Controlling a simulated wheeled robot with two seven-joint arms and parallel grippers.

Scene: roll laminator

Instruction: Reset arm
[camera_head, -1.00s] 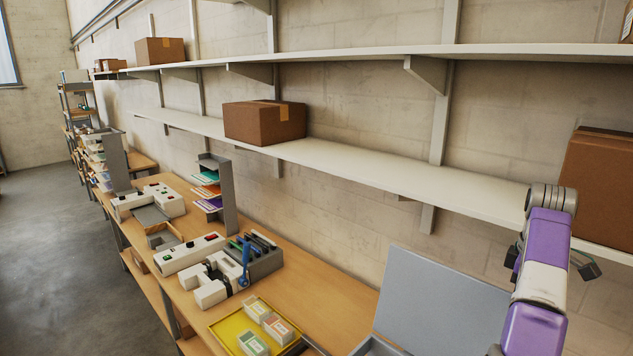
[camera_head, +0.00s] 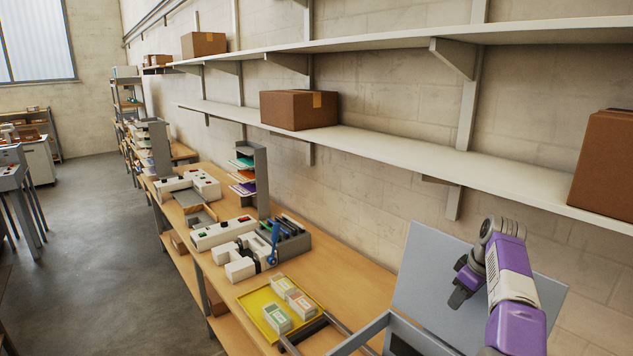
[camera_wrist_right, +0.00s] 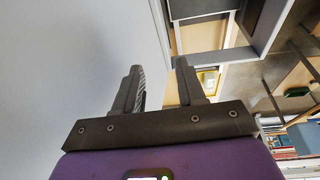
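My right arm, purple and white, comes in at the right of the head view. Its gripper (camera_head: 463,285) hangs in front of the raised grey panel (camera_head: 425,262) of a box-like machine at the bench's near end. In the right wrist view the two fingers of the right gripper (camera_wrist_right: 158,82) stand apart with nothing between them. The grey panel (camera_wrist_right: 75,60) fills the left of that view. My left gripper is not in view.
A yellow tray (camera_head: 255,304) with small card stacks lies on the wooden bench (camera_head: 345,287). White laminators (camera_head: 219,234) and a grey file rack (camera_head: 262,182) stand farther along. Wall shelves above hold cardboard boxes (camera_head: 299,109). The floor at left is clear near the bench.

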